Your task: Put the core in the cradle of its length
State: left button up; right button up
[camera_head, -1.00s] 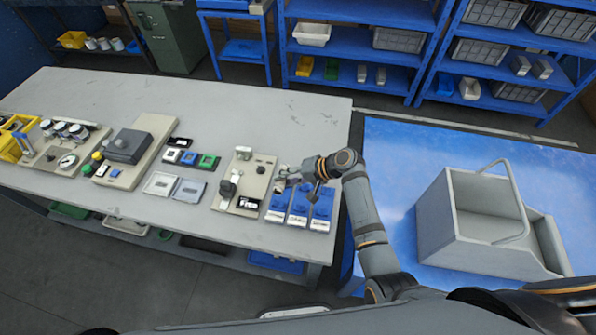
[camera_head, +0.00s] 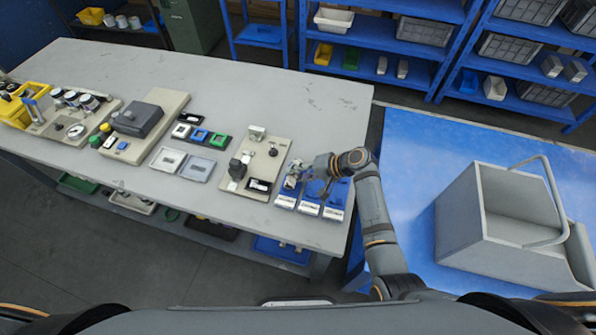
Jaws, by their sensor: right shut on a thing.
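Three blue cradles with white front labels stand side by side at the right front of the table: the left cradle (camera_head: 285,202), the middle cradle (camera_head: 308,208) and the right cradle (camera_head: 334,213). My right gripper (camera_head: 295,180) reaches in from the right, over the left and middle cradles, and hides parts of them. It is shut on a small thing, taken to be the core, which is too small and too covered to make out. I cannot tell whether the core touches a cradle. My left gripper is not in view.
A beige fixture (camera_head: 243,187) with dark parts stands just left of the cradles. Coloured square pieces (camera_head: 200,135), two flat trays (camera_head: 183,164) and a grey-topped device (camera_head: 138,119) lie farther left. The table's back is clear. A grey bin (camera_head: 455,225) stands right.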

jog(key=shift+f, duration=0.4)
jog(key=o, duration=1.1)
